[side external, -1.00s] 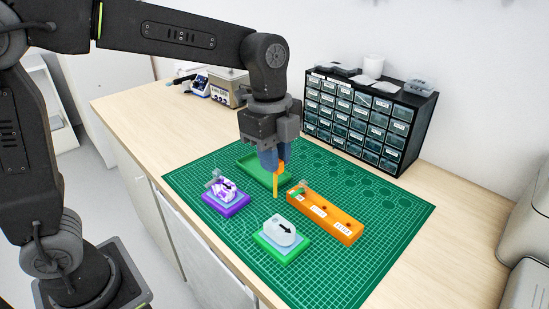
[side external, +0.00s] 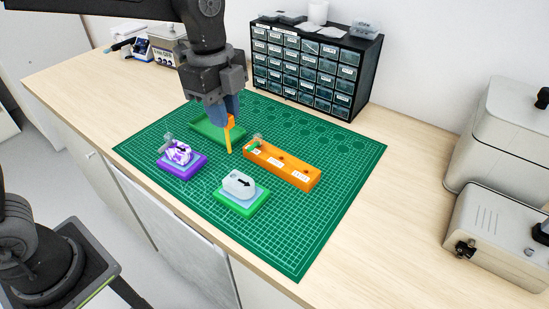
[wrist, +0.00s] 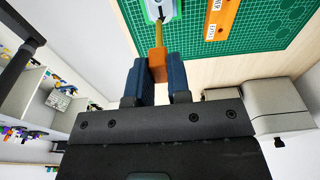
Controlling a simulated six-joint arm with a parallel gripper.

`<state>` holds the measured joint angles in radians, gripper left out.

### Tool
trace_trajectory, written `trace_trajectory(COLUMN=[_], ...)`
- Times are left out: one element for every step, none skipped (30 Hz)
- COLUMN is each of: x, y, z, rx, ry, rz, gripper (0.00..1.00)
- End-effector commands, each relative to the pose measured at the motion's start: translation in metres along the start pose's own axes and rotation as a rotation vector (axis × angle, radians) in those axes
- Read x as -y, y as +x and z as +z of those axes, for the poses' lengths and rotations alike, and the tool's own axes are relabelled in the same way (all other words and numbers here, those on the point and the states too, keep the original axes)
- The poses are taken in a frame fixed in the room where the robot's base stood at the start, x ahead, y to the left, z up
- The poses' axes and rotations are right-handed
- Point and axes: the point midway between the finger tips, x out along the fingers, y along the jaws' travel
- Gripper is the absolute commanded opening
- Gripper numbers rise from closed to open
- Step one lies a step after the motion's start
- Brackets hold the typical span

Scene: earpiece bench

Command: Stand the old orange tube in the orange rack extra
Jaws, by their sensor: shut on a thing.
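My gripper (side external: 224,108) is shut on the orange tube (side external: 229,138), which hangs roughly upright with its thin end down. In the wrist view, its orange block (wrist: 157,62) sits between my blue fingers (wrist: 160,82), and the narrow yellowish part points away from me. The orange rack (side external: 297,176) lies to the right of the tube, apart from it. It has white labels and dark holes, with a small green piece (side external: 254,144) at its left end. Part of the rack shows in the wrist view (wrist: 225,18).
A green tray (side external: 204,131) lies behind the tube. A purple stand (side external: 184,170) with a white-and-purple piece is to the left. A green stand (side external: 240,205) with a pale arrow-marked block is in front. A drawer cabinet (side external: 312,70) stands behind. The mat's front right is clear.

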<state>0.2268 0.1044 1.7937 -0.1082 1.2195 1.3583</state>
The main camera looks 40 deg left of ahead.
Motion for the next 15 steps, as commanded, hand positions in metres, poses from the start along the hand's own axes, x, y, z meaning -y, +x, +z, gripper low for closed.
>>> trace_trajectory(x=[0.000, 0.000, 0.000, 0.000, 0.000, 0.000, 0.000, 0.000, 0.001, 0.001, 0.003, 0.007, 0.011, 0.015, 0.023], y=[0.000, 0.000, 0.000, 0.000, 0.000, 0.000, 0.000, 0.000, 0.000, 0.000, 0.001, 0.001, 0.002, 0.003, 0.004], z=[0.000, 0.000, 0.000, 0.000, 0.000, 0.000, 0.000, 0.000, 0.000, -0.001, -0.002, -0.004, -0.006, -0.009, -0.014], rx=[0.000, 0.000, 0.000, 0.000, 0.000, 0.000, 0.000, 0.000, 0.000, 0.000, 0.000, 0.000, 0.000, 0.000, 0.001], ry=[0.000, 0.000, 0.000, 0.000, 0.000, 0.000, 0.000, 0.000, 0.000, 0.001, 0.002, 0.003, 0.005, 0.007, 0.010], rz=[0.000, 0.000, 0.000, 0.000, 0.000, 0.000, 0.000, 0.000, 0.000, 0.000, 0.001, 0.002, 0.002, 0.003, 0.004], gripper=[0.00, 0.00, 0.00, 0.00, 0.00, 0.00, 0.00, 0.00, 0.00, 0.00, 0.00, 0.00, 0.00, 0.00, 0.00])
